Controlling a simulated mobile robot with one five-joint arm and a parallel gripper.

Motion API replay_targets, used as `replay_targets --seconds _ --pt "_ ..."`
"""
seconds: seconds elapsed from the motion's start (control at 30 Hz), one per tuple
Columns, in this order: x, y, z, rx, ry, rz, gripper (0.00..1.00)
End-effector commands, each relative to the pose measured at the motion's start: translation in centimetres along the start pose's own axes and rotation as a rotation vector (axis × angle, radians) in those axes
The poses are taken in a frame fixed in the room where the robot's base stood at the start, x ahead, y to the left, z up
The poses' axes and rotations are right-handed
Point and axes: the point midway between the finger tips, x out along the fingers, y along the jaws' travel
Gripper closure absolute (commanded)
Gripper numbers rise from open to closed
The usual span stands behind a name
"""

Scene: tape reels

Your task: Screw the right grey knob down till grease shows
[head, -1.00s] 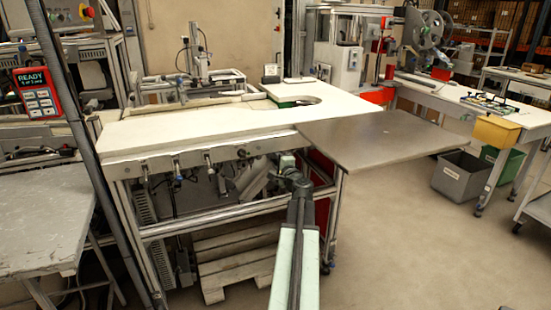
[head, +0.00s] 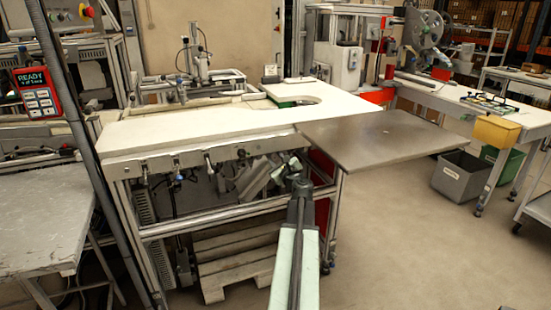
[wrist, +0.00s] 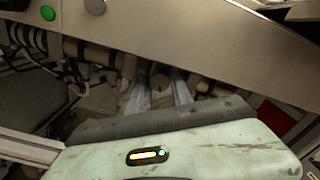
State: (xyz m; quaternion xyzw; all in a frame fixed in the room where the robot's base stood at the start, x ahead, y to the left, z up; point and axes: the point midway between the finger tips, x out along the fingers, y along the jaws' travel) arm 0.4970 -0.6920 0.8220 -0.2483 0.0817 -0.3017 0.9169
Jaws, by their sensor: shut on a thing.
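My gripper (head: 290,166) is under the front edge of the white bench, near its right end. In the wrist view my gripper (wrist: 160,92) has its two pale fingers closed on a small round grey knob (wrist: 160,78), which shows between them. In the head view this knob is hidden by my gripper. Several other small fittings hang along the bench's front rail to the left, among them one with a bright metal stem (head: 209,160). No grease can be made out in either view.
The white bench top (head: 200,128) lies above my gripper, and a grey metal plate (head: 385,138) juts out to the right. The wrist view shows the rail (wrist: 200,35) close by, with a green button (wrist: 47,13).

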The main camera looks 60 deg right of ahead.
Motion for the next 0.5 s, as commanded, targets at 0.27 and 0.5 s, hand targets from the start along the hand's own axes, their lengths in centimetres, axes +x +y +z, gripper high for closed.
replay_targets --seconds 0.27,0.5 --pt "-0.12 -0.16 -0.19 0.240 0.004 -0.005 1.00" --pt "-0.11 -0.14 -0.18 0.397 0.003 -0.005 1.00"
